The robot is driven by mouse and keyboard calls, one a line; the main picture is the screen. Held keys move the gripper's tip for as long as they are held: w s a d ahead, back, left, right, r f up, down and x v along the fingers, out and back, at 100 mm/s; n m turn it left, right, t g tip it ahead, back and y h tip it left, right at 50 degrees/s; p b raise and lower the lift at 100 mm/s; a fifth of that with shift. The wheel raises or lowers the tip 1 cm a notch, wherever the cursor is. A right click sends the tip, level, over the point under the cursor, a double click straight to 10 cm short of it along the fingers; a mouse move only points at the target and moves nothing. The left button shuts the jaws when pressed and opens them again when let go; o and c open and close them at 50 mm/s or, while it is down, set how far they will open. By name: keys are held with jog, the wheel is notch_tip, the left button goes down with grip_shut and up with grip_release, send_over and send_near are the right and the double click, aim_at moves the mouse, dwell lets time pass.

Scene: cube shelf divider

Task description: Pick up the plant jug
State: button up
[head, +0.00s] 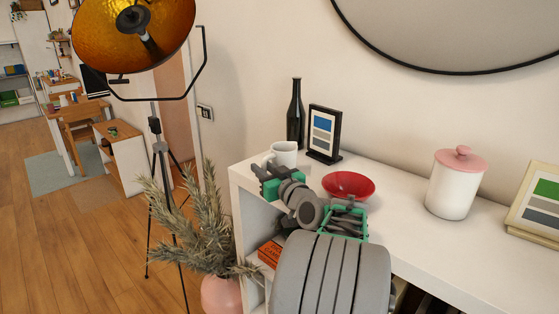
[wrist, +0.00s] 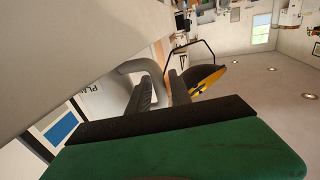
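The plant jug, a white jug (head: 286,153), stands upright on the white shelf top near its left end in the head view. In the wrist view its white side (wrist: 92,98) shows dark letters, partly cut off, and a grey-looking handle (wrist: 141,66). My gripper (head: 262,170) is just in front of the jug at its handle side. In the wrist view my gripper's two dark fingers (wrist: 160,92) stand apart, with the handle's outer bar reaching down between them. Whether either finger touches the handle is hidden. The gripper looks open.
A dark bottle (head: 296,115) and a picture frame (head: 324,134) stand behind the jug. A red bowl (head: 348,185) is close to my arm on the right. A lidded white jar (head: 454,188) stands farther right. A tripod lamp (head: 160,150) and spiky plant (head: 195,225) are left.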

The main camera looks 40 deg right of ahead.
jog(key=x, duration=0.2)
jog(key=shift+w+d, duration=0.1)
jog(key=shift+w, duration=0.15)
jog(key=shift+c, duration=0.5)
grip_shut()
dwell(0.6)
